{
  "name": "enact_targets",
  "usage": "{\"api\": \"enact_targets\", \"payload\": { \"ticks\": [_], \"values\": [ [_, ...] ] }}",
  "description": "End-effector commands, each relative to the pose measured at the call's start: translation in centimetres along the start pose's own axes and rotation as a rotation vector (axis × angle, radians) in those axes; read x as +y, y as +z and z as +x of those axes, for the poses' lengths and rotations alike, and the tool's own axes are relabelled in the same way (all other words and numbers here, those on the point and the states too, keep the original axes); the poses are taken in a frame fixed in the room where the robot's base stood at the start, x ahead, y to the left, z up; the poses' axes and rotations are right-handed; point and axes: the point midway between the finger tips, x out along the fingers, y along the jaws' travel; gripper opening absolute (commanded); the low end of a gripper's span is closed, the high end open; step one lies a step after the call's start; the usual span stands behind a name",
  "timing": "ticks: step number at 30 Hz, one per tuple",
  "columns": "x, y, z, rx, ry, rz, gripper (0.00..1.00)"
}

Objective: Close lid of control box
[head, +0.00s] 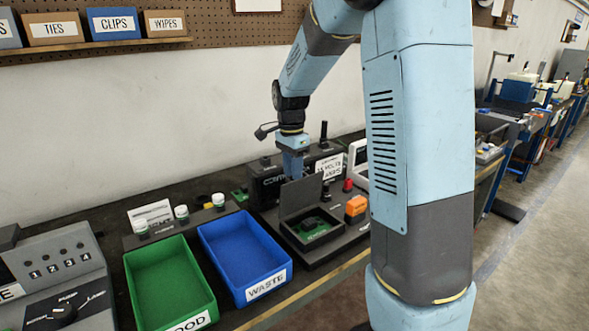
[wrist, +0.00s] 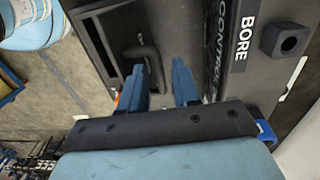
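The control box (head: 318,238) is a dark, shallow box on the bench, with a green board showing inside. Its lid (head: 301,195) stands raised at the box's back edge, so the box is open. My gripper (head: 293,172) points down just above and behind the lid's top edge in the head view; its fingertips are partly hidden there. In the wrist view my gripper (wrist: 160,82) has its two blue fingers apart, with no object clearly held between them. A dark bent bar (wrist: 152,62) shows beside the left finger. I cannot tell whether a finger touches the lid.
A black unit (head: 265,184) stands behind the lid. The blue WASTE tray (head: 281,281) and green tray (head: 205,304) lie to the left. Small white-capped jars (head: 181,212) stand behind the trays.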

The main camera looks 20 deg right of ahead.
Motion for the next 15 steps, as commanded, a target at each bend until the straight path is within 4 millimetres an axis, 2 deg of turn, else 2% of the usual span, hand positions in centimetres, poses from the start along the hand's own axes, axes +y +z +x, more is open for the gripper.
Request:
{"api": "enact_targets", "payload": {
  "ticks": [2, 9, 15],
  "values": [
    [0.0, -0.01, -0.01, 0.0, 0.0, 0.0, 0.23],
    [0.0, -0.03, -0.03, 0.0, 0.0, 0.0, 0.0],
    [0.0, -0.04, -0.03, 0.0, 0.0, 0.001, 0.0]
  ]
}}
